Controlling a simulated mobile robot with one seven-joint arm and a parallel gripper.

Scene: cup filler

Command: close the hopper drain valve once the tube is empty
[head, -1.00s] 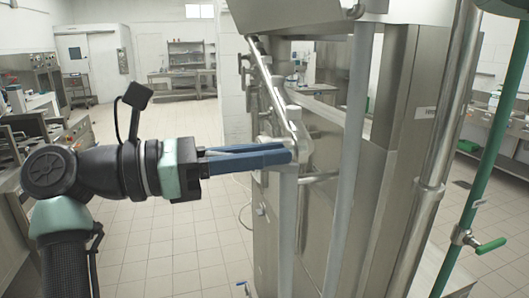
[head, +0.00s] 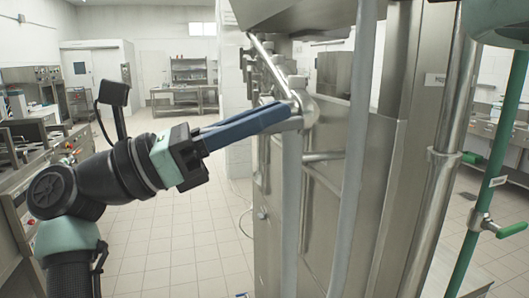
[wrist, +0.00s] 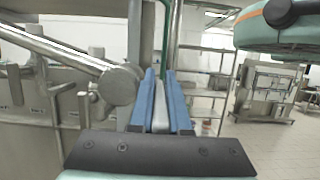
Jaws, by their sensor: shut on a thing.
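My gripper (head: 288,112) has long blue fingers, tilted up to the right beside the rounded end of a sloping steel pipe (head: 270,65) on the machine. In the wrist view the fingers (wrist: 162,75) are shut on a pale grey lever (wrist: 160,108), just right of the pipe's round end (wrist: 118,86). The lever looks like the drain valve's handle, but the fingers hide most of it. A grey upright tube (head: 291,200) stands below the fingertips. Another grey tube (head: 352,150) runs down to its right. I cannot see whether either holds anything.
The steel machine body (head: 330,225) stands close behind the tubes. At right, a green pipe (head: 490,170) carries a valve with a green handle (head: 511,230). Tiled floor (head: 180,240) is open at left.

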